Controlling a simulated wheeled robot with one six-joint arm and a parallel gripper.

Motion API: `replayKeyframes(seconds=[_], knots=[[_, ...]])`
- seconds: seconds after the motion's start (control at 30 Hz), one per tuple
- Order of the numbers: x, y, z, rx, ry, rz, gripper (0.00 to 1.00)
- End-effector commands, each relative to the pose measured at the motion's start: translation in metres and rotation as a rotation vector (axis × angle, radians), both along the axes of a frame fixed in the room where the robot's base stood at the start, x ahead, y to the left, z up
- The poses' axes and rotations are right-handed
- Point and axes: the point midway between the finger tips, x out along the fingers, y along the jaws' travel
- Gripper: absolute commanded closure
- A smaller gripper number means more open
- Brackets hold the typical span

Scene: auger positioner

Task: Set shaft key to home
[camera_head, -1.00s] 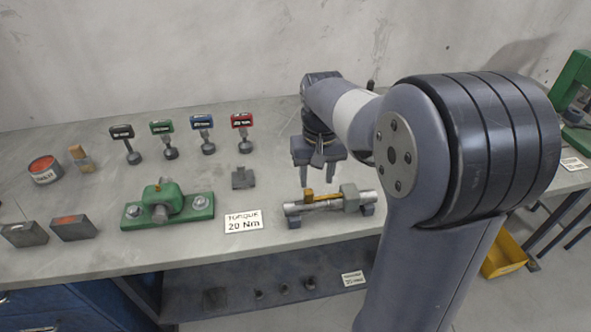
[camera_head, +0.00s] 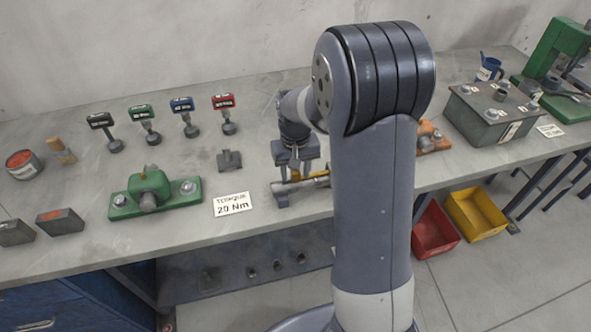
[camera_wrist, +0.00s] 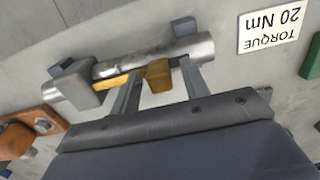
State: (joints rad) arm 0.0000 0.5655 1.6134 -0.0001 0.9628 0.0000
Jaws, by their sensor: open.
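A silver shaft (camera_wrist: 180,55) lies across supports on the grey bench and carries a grey block (camera_wrist: 82,85). A brass strip, which I take as the shaft key (camera_wrist: 158,76), lies along the shaft with a raised block at one end. In the wrist view my gripper (camera_wrist: 160,72) is open, one finger on each side of that raised block; I cannot tell whether they touch it. In the head view my gripper (camera_head: 296,174) is down at the shaft (camera_head: 318,182), and my arm hides the shaft's right part. No place marked home is readable.
Left of the shaft are a "TORQUE 20 Nm" card (camera_head: 233,203), a small dark block (camera_head: 229,160) and a green bolted fixture (camera_head: 150,193). Several tagged tools (camera_head: 187,118) stand behind. A grey box (camera_head: 492,115) stands right of my arm.

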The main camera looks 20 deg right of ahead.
Motion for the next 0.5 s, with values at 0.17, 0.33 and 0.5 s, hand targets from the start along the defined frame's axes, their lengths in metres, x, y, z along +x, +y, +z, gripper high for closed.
replayKeyframes(seconds=[0.17, 0.33, 0.5], knots=[[-0.0003, 0.0, -0.0027, 0.0, 0.0, 0.0, 0.56], [-0.0002, 0.0, -0.0025, 0.0, 0.0, 0.0, 0.6], [-0.0002, 0.0, -0.0023, 0.0, 0.0, 0.0, 0.74]])
